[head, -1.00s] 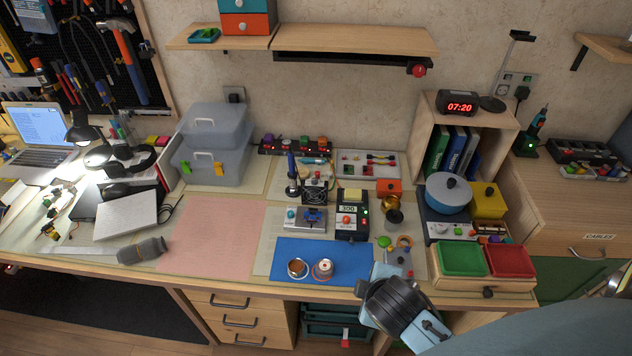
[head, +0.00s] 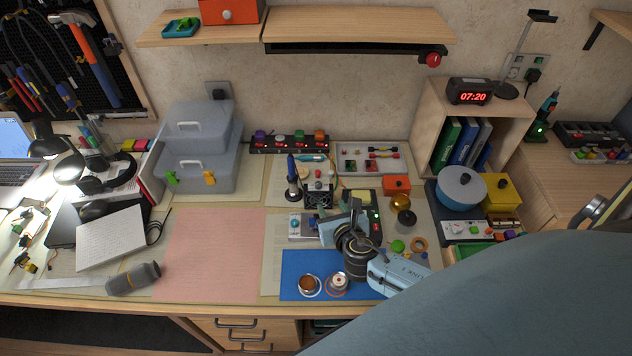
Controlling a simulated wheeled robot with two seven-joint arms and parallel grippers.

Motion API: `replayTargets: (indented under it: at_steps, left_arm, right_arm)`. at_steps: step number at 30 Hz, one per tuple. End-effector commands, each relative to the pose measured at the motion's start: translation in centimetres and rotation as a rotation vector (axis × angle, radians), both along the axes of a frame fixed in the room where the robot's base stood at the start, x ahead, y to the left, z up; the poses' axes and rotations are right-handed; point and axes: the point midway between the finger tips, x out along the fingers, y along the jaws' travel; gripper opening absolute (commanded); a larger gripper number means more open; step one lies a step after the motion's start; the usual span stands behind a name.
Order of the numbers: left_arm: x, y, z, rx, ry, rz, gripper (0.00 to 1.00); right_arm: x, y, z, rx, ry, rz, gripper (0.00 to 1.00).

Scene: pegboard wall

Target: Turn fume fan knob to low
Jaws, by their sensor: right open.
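A small box with a black fan (head: 318,197) on its front stands at the back middle of the desk and looks like the fume fan. Small knobs (head: 318,173) show on its top; their markings are too small to read. My right gripper (head: 341,217) is open, with its light-blue fingers in front of the fan box and to its lower right, over the meter-like black box. It appears apart from the fan box, and I see nothing held. The gripper hides part of the black box (head: 375,222) and the small device beside it. My left gripper is not in view.
A soldering iron stand (head: 292,190) is just left of the fan. A tray of parts (head: 370,158) and an orange box (head: 397,186) stand behind and right. A blue mat (head: 291,290) with two small round items lies in front. The pink mat (head: 212,255) is clear.

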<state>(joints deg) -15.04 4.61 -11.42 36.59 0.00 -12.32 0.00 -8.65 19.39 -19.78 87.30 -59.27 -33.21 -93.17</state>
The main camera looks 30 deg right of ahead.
Motion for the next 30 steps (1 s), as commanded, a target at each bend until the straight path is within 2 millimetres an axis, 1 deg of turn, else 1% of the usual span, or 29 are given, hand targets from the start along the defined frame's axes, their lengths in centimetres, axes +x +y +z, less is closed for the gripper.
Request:
replayTargets:
  at_steps: [1, 3, 6, 8, 9, 11, 15, 18, 22, 30]
  left_arm:
    - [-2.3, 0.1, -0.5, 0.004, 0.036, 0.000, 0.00]
    - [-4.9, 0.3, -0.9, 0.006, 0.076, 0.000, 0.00]
    - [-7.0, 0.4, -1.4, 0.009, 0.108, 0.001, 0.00]
    - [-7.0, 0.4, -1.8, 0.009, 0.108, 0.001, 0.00]
    - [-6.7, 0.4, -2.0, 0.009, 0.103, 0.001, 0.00]
    - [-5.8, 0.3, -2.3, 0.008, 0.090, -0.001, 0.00]
    - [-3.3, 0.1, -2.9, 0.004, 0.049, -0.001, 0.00]
    - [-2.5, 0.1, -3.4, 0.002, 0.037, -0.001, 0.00]
    - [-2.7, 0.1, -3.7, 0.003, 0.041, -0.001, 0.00]
    - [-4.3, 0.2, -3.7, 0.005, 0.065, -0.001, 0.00]
  right_arm:
    - [0.9, -0.3, -0.3, 0.001, -0.003, -0.003, 0.41]
    - [2.1, -0.6, -0.8, 0.002, -0.004, -0.003, 0.41]
    - [4.0, -1.2, -1.6, 0.003, -0.004, -0.004, 0.41]
    - [5.1, -1.5, -2.1, 0.002, -0.004, -0.006, 0.41]
    - [5.8, -1.7, -2.4, 0.003, -0.004, -0.005, 0.41]
    - [6.8, -2.0, -2.9, 0.005, -0.005, -0.007, 0.41]
    - [8.7, -2.6, -3.7, 0.005, -0.003, -0.005, 0.41]
    - [9.7, -2.9, -4.2, 0.004, -0.003, -0.005, 0.41]
    - [10.4, -3.1, -4.4, 0.005, -0.003, -0.005, 0.41]
    - [10.7, -3.1, -4.4, 0.006, -0.003, -0.004, 0.41]
